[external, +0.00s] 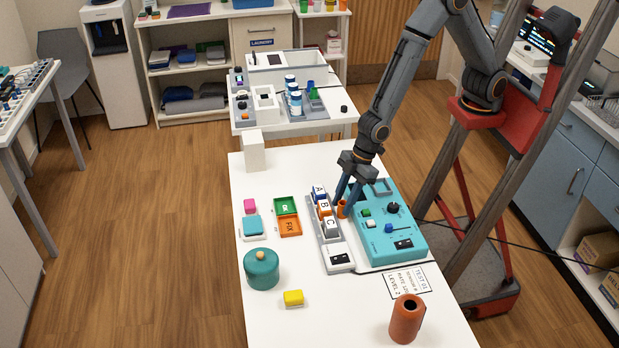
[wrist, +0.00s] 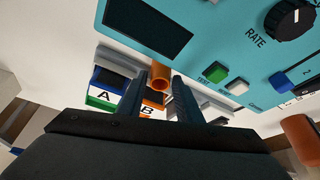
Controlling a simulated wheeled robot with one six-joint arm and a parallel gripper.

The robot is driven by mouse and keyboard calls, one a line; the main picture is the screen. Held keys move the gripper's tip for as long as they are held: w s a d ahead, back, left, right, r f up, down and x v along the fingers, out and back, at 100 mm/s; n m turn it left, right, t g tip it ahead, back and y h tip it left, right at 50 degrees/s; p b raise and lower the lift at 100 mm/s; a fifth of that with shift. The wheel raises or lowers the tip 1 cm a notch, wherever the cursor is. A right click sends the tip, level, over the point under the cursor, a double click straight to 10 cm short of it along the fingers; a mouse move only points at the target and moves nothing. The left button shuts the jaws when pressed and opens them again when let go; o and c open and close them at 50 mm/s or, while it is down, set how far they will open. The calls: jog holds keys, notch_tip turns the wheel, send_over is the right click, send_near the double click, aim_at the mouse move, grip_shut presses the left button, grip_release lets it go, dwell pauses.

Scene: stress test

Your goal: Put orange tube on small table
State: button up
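The small orange tube (external: 342,209) stands beside the lettered blocks at the tray's right edge. In the wrist view the tube (wrist: 161,76) shows at the fingertips. My gripper (external: 346,200) points down over it, fingers apart on either side. In the wrist view my gripper (wrist: 166,78) looks open; whether a finger touches the tube is unclear. A smaller white table (external: 338,124) stands behind the long white table (external: 300,325), holding bottles, a grey caddy and bins.
A teal control panel (external: 398,248) is right of my gripper. Blocks A, B, C sit in a grey tray (external: 333,252) at its left. A white box (external: 254,155) stands at the far left corner. A teal pot (external: 262,270) and a terracotta vase (external: 407,322) stand in front.

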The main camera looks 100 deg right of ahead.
jog(key=b+v, duration=0.1)
jog(key=v, duration=1)
jog(key=shift+s+d+r+b, duration=0.15)
jog(key=shift+s+r+b, duration=0.05)
jog(key=shift+r+b, duration=0.1)
jog(key=s+d+f+m, duration=0.1)
jog(key=s+d, duration=0.3)
jog(key=d, duration=0.2)
jog(key=s+d+f+m+g+h, duration=0.1)
jog(key=s+d, duration=0.4)
jog(key=d, duration=0.2)
jog(key=shift+d+m+g, duration=0.15)
jog(key=shift+m+g, duration=0.15)
jog(key=shift+m+g+h, duration=0.3)
jog(key=shift+m+g, duration=0.6)
jog(key=s+d, duration=0.2)
jog(key=s, duration=0.1)
jog(key=s+d, duration=0.2)
jog(key=s, duration=0.1)
jog(key=s+d+f, duration=0.1)
jog(key=s+d, duration=0.1)
jog(key=s, duration=0.1)
jog(key=shift+d, duration=0.2)
jog(key=shift+c, duration=0.3)
jog(key=shift+w, duration=0.1)
